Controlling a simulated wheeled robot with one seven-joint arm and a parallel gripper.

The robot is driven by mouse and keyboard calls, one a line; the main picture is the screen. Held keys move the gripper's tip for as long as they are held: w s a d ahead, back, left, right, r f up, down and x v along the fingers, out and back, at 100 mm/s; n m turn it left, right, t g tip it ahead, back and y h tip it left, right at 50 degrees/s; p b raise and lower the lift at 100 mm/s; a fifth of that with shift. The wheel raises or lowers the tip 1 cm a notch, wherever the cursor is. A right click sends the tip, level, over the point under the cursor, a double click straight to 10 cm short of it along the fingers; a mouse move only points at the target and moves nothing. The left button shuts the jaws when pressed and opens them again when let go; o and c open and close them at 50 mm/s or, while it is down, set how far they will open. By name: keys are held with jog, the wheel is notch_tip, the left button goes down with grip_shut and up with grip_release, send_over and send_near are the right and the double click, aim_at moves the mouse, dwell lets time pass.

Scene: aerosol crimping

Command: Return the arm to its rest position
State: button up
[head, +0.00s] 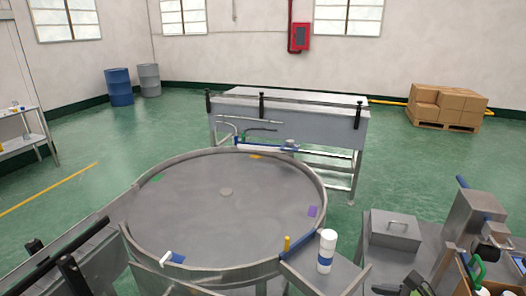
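My gripper cannot be made out in the head view, and I see no arm link that I am sure is mine. A white can with a blue band (327,252) stands upright on a steel ledge (322,275) at the front right edge of the large round steel table (225,220). No gripper is seen touching the can.
A steel machine (470,228) and a lidded metal box (395,229) stand at the right. Dark and green items (415,284) lie partly cut off at the bottom right. A steel conveyor bench (290,120) stands behind the round table. Green floor (420,160) is open beyond.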

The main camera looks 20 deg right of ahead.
jog(key=a+r+n+g+h, duration=0.1)
jog(key=a+r+n+g, duration=0.15)
jog(key=a+n, duration=0.4)
jog(key=a+r+n+g+h, duration=0.1)
jog(key=a+n+g, duration=0.2)
jog(key=a+n, duration=0.35)
jog(key=s+a+r+n+t+h, duration=0.1)
jog(key=s+a+r+n, duration=0.5)
jog(key=n, duration=0.8)
jog(key=s+r+h, duration=0.1)
jog(key=s, duration=0.1)
jog(key=shift+s+a+t+h, duration=0.35)
jog(key=shift+s+h, duration=0.05)
